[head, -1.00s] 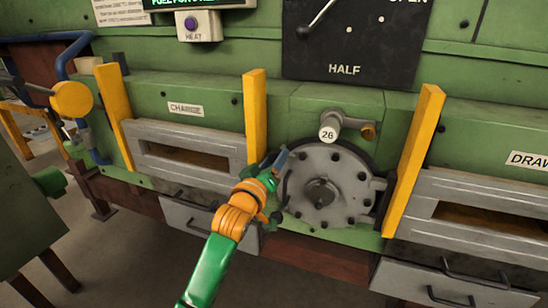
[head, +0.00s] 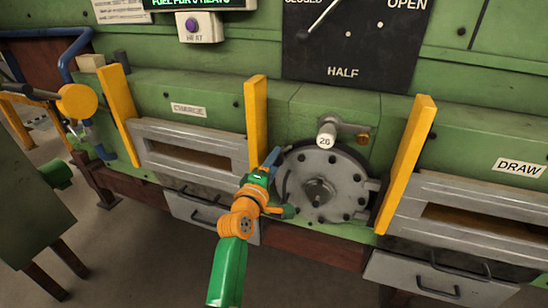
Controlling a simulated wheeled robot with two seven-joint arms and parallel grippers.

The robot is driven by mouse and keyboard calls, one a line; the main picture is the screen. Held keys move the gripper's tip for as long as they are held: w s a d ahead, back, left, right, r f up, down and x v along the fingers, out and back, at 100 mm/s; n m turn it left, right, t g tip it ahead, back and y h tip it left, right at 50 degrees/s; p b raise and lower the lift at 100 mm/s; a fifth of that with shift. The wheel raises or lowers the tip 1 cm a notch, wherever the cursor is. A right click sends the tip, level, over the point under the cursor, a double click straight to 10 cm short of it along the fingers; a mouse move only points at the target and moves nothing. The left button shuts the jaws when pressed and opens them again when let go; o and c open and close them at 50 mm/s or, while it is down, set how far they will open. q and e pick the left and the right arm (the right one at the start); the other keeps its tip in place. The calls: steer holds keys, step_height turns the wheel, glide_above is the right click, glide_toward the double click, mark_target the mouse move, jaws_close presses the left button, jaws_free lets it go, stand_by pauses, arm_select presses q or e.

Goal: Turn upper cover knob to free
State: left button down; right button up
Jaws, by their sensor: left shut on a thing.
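The round grey cover (head: 337,165), ringed with bolts, sits on the front of the green furnace, with a dark hub in its middle. My left gripper (head: 274,158) is at the cover's upper left edge, its arm reaching up from the bottom. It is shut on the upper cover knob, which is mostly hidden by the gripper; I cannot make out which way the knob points. My right gripper is out of view.
A white tag marked 26 (head: 326,140) hangs by a pipe fitting above the cover. Yellow posts (head: 256,120) (head: 408,160) stand on either side. The CHARGE slot (head: 150,148) is left, the DRAW slot (head: 430,185) right.

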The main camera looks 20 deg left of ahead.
arm_select(q)
steer(key=shift+n+p, duration=0.4)
steer(key=shift+n, duration=0.4)
steer(key=shift+c, duration=1.4)
jaws_free()
